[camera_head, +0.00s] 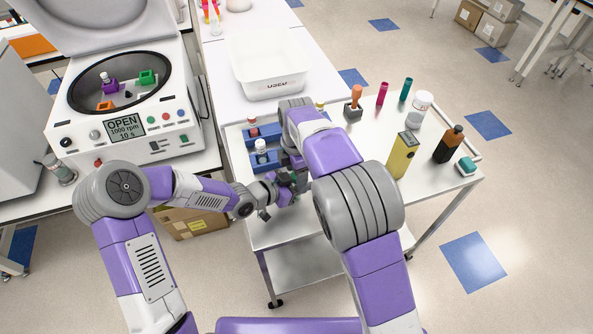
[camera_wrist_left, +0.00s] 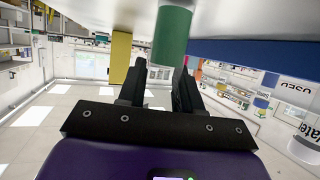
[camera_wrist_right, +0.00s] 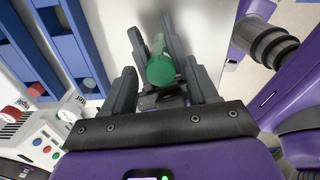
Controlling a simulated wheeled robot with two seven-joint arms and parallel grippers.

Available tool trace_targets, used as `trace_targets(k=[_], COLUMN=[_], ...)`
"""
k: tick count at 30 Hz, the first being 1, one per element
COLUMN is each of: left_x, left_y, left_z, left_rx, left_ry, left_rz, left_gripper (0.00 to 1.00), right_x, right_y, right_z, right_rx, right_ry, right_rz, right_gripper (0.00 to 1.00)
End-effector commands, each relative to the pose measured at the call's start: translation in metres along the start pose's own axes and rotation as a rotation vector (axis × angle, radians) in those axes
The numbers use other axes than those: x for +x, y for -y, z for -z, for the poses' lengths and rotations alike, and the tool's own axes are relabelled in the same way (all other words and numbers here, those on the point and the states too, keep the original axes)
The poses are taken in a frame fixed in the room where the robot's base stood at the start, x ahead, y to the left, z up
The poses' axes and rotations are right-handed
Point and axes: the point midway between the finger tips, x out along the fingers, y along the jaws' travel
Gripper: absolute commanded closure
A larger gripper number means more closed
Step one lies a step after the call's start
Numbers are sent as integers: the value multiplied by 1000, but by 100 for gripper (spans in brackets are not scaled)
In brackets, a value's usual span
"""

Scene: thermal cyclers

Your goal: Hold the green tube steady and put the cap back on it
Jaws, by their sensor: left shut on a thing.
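My left gripper (camera_wrist_left: 158,92) is shut on the green tube (camera_wrist_left: 172,36), which stands out between its fingers in the left wrist view. In the right wrist view the green tube's round green end (camera_wrist_right: 160,70) faces the camera. My right gripper (camera_wrist_right: 160,88) is open around that end, with a gap to each finger. I cannot tell whether the round end is the cap or the tube itself. In the head view both grippers meet over the cart beside the blue racks, and my right arm hides much of them.
Blue racks (camera_head: 259,160) with white-capped tubes stand close to the grippers. A white bin (camera_head: 268,75) is behind. A yellow bottle (camera_head: 402,155), a brown bottle (camera_head: 448,144) and a white jar (camera_head: 420,107) stand to the right. An open centrifuge (camera_head: 125,100) is at left.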

Motion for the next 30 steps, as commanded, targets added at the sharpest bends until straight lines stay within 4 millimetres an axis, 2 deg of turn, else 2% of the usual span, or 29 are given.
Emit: trace_targets(k=[8,15,19,27,28,30], left_x=[0,0,0,0,0,0], left_y=[0,0,0,0,0,0], left_z=[0,0,0,0,0,0], left_rx=[0,0,0,0,0,0], left_ry=[0,0,-1,-1,-1,-1], left_rz=[0,0,0,0,0,0], left_gripper=[100,100,100,100,100,100], right_x=[-2,-33,-44,-45,-45,-48], right_y=[0,-1,0,0,0,0], right_z=[0,0,0,0,0,0], right_rx=[-1,-2,-1,-1,-1,-19], right_ry=[0,-2,0,0,0,0], right_rz=[-1,-4,-1,1,1,0], right_gripper=[42,42,42,42,46,46])
